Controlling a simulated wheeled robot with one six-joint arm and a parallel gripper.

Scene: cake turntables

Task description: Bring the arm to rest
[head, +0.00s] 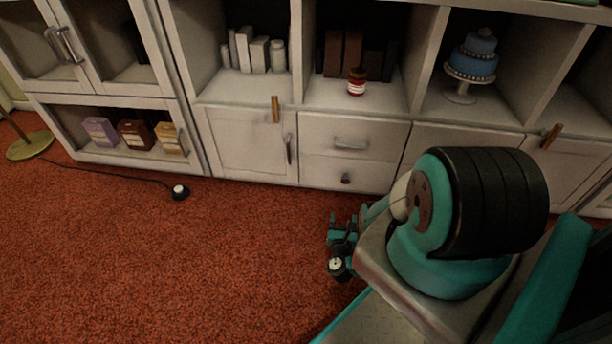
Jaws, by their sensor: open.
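My gripper (341,230) shows small and teal in the head view, just left of my arm's big black and teal joint. It is open, and I see nothing between its fingers. It is over the red-brown carpet, in front of the white cabinet. The rest of my arm fills the lower right and hides part of the wrist and the cabinet's lower right.
A white cabinet (241,148) spans the back. A blue cake (474,57) on a stand and a red-and-white jar (356,83) sit in its cubbies. A lamp base (30,146) stands far left.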

